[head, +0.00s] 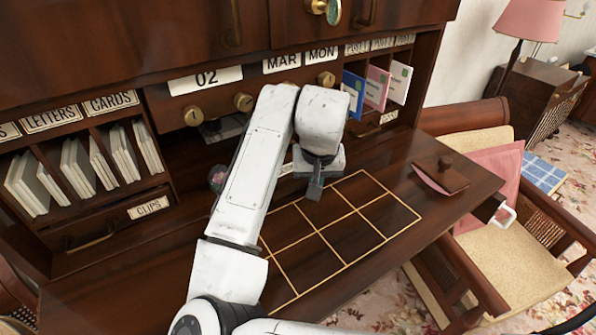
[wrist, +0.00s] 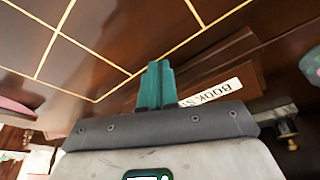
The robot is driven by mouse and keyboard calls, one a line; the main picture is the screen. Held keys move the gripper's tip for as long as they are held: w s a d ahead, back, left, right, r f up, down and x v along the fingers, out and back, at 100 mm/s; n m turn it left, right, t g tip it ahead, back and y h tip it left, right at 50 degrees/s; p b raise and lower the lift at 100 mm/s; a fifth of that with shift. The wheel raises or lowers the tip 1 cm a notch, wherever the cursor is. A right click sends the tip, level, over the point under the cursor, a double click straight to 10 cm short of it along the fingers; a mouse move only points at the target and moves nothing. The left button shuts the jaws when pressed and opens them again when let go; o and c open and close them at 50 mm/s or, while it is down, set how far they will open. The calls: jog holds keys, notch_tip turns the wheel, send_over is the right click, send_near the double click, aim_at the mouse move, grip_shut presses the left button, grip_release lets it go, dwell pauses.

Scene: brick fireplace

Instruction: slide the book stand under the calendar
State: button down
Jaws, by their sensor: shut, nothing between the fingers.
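The calendar (head: 205,80) is a dark wood panel with cards reading 02, MAR and MON and brass knobs, at the back of the desk. The book stand (wrist: 215,58) shows in the wrist view as a dark wooden piece beside a white label (wrist: 212,92) beginning "BOOK S"; my gripper partly covers the label. In the head view my arm hides most of that area, and only a sliver of a white label shows. My gripper (head: 315,190) is shut and empty, pointing down over the desk near the gold grid. Its teal fingers (wrist: 155,84) are together in the wrist view, apparently beside the stand.
The gold-lined grid (head: 345,225) on the desktop is bare. Letter slots (head: 85,165) stand at left, and colored envelopes (head: 376,88) at right. A wooden blotter (head: 440,174) lies on the right of the desk. A chair (head: 510,240) stands beyond the right edge.

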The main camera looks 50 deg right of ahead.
jog(key=shift+w+d+p, duration=0.15)
jog(key=shift+w+d, duration=0.1)
jog(key=shift+w, duration=0.6)
jog(key=shift+w+d+p, duration=0.15)
jog(key=shift+w+d, duration=0.05)
jog(key=shift+w, duration=0.65)
jog(key=shift+w+d+p, duration=0.15)
jog(key=shift+w+d, duration=0.1)
jog(key=shift+w, duration=0.6)
jog(key=shift+s, duration=0.15)
jog(key=shift+s+a+p, duration=0.25)
jog(key=shift+s+p, duration=0.1)
jog(key=shift+s, duration=0.45)
jog(key=shift+s+a+p, duration=0.25)
jog(key=shift+s+p, duration=0.05)
jog(key=shift+s, duration=0.5)
jog(key=shift+r, duration=0.1)
